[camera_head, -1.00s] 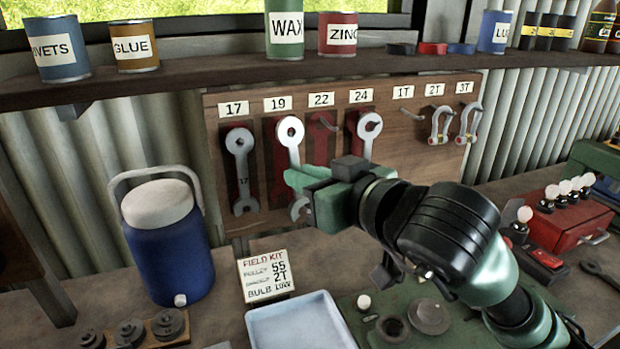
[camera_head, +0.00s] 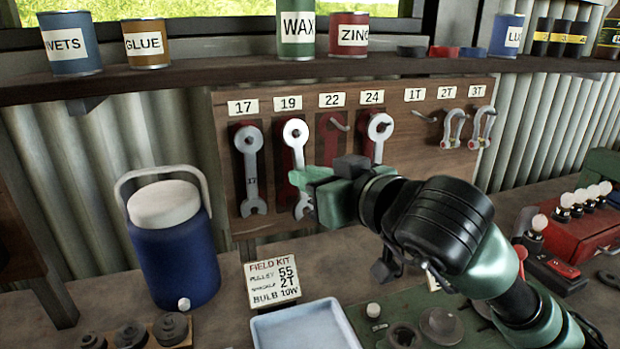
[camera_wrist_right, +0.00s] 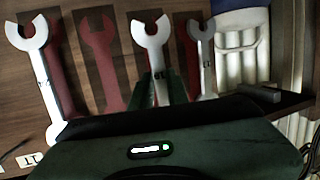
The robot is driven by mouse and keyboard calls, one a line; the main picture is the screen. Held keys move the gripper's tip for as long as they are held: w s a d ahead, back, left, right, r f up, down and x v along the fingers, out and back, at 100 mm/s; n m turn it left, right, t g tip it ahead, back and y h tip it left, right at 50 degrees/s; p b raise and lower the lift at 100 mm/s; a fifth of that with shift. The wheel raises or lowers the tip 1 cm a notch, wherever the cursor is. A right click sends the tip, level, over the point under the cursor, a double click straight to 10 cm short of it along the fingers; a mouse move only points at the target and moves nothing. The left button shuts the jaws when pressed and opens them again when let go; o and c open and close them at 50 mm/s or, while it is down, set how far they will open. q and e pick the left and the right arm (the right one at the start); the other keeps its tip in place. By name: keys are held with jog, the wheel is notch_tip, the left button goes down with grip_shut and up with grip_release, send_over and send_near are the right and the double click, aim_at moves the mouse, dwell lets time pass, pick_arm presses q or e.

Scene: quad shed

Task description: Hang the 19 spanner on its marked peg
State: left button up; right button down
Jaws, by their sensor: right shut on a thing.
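My right gripper (camera_head: 318,184) is shut on the 19 spanner (camera_head: 295,132), a pale steel spanner held upright in front of the board, ring end up. Its ring is under the 19 label (camera_head: 288,103), over the red painted outline there. A dark mark shows in the ring hole; I cannot tell whether the peg is through it. The gripper hides the middle of the shank. In the right wrist view, which is upside down, the spanner's open jaw (camera_wrist_right: 152,32) sticks out past the green fingers (camera_wrist_right: 166,90). My left gripper is not in view.
The 17 spanner (camera_head: 251,170) hangs to the left, close by. The 24 spanner (camera_head: 379,126) hangs to the right. The 22 peg (camera_head: 339,123) is bare over its red outline. A shelf (camera_head: 400,65) with tins runs above; a blue jug (camera_head: 172,240) and a tray (camera_head: 305,325) stand below.

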dwell(0.4)
jog(key=c, duration=1.3)
grip_release()
